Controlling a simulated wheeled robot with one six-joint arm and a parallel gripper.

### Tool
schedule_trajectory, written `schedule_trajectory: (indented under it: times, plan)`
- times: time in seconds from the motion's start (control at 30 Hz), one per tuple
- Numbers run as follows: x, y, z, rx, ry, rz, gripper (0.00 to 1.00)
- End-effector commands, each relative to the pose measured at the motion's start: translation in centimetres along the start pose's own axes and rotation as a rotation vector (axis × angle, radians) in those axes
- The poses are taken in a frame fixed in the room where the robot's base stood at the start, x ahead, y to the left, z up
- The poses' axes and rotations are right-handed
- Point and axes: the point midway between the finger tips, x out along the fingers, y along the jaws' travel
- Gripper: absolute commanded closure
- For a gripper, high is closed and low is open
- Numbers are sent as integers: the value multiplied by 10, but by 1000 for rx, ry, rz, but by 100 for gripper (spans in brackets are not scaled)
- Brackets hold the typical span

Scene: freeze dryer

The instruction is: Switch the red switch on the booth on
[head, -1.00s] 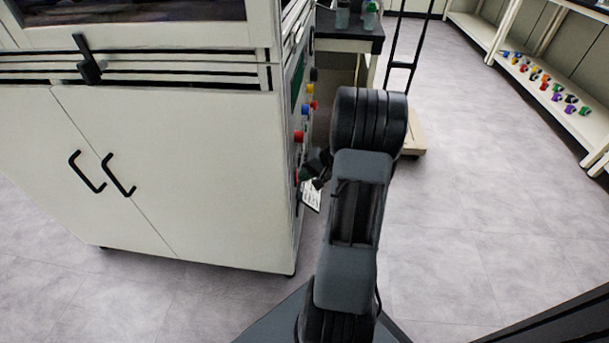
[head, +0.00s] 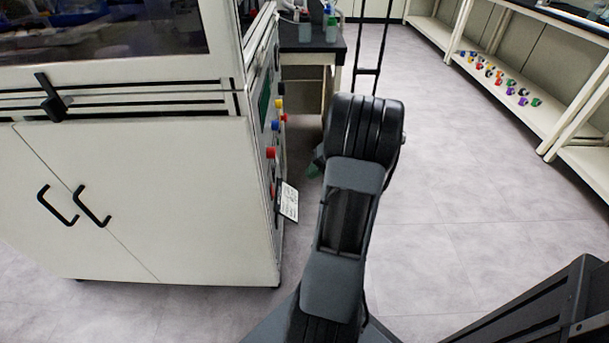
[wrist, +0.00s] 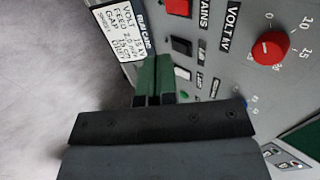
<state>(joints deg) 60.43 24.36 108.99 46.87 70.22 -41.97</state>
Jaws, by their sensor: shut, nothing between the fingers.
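The booth (head: 140,190) is a cream cabinet on the left, with a control panel on its right side. In the wrist view the red switch (wrist: 176,7) is at the top edge, partly cut off, beside a label reading MAINS. Whether it is on or off cannot be told. My gripper (wrist: 153,98) has green fingers that are shut and empty. They appear below the red switch in the picture, beside a black switch (wrist: 181,46) and a white switch (wrist: 183,73). In the head view my arm hides most of the gripper; a green bit (head: 313,168) shows right of the panel, apart from it.
A red voltage knob (wrist: 270,50) sits right on the panel. A white run card (wrist: 117,28) hangs at the panel's edge, close to my fingers. A dark-topped bench (head: 311,42) with bottles stands behind. A shelf (head: 500,80) lines the right; the floor between is clear.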

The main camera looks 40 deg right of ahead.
Motion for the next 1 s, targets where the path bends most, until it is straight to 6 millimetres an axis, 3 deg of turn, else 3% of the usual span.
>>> schedule_trajectory:
  times: [0.53,1.0]
  plan:
    - [-8,1,0,3,1,1,100]
    - [1,14,1,2,2,38,100]
